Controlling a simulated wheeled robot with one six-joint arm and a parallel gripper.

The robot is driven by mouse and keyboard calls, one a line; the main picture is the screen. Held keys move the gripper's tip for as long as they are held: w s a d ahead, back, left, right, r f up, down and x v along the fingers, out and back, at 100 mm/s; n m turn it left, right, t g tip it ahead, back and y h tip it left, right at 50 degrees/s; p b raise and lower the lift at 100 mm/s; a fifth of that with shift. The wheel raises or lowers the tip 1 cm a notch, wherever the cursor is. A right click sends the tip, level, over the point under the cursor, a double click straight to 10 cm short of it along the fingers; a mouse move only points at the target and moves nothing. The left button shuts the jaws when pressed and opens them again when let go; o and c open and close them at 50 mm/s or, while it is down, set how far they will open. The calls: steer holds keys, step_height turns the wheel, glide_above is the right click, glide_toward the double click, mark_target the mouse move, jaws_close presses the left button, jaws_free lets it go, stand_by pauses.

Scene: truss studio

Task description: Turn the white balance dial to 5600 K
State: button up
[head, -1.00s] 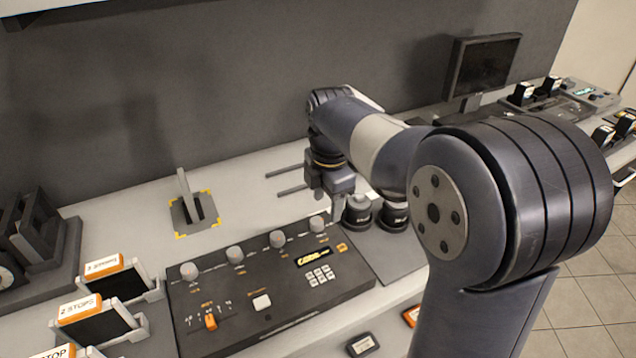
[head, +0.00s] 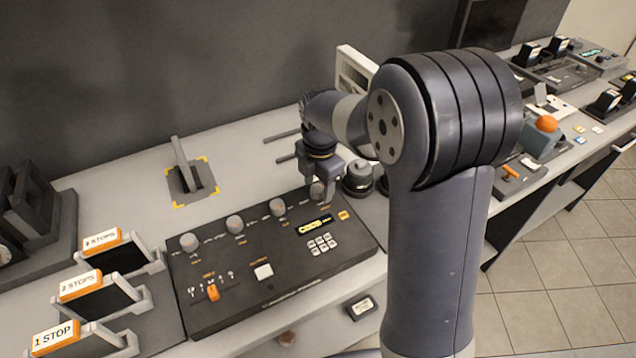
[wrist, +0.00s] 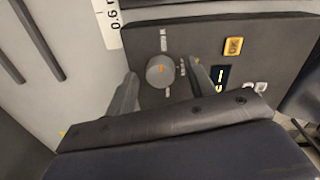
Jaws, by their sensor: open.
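A dark control panel (head: 265,295) lies on the counter with a row of several grey knobs along its back edge. My gripper (head: 316,186) is over the rightmost knob (head: 318,194), pointing down. A lit display (head: 316,227) stands just in front.
An orange button (wrist: 233,46) lies close to the right finger. A round dark-based piece (head: 358,177) stands right of the panel. A lever in a slotted plate (head: 190,185) is behind left, and labelled filter holders (head: 82,283) stand at left. The counter behind the panel is mostly clear.

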steer(key=shift+f, duration=0.1)
steer(key=shift+c, duration=0.4)
steer(key=c, duration=0.9)
